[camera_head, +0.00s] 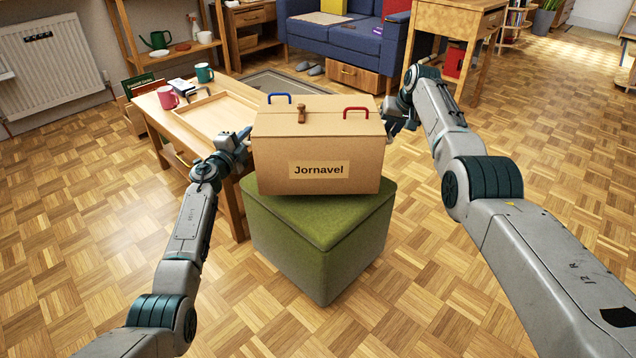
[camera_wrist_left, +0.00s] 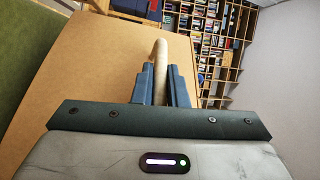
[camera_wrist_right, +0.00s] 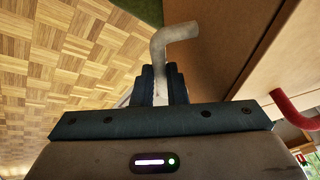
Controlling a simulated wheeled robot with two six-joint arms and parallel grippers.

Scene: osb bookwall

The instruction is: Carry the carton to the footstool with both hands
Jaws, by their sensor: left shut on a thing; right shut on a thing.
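The carton (camera_head: 320,150) is a brown box labelled "Jornavel", with a blue and a red handle on its lid. It is upright over the green footstool (camera_head: 320,250), towards its back; I cannot tell whether it touches the top. My left gripper (camera_head: 243,148) is shut on a pale side handle (camera_wrist_left: 160,58) of the carton. My right gripper (camera_head: 392,125) is shut on the pale handle (camera_wrist_right: 172,42) at the opposite side. The footstool's green also shows beside the carton in the left wrist view (camera_wrist_left: 25,60).
A low wooden table (camera_head: 215,108) with mugs and a tray stands close behind my left gripper. A blue sofa (camera_head: 340,40) and a wooden desk (camera_head: 455,20) are further back. The parquet floor is clear in front and to the right.

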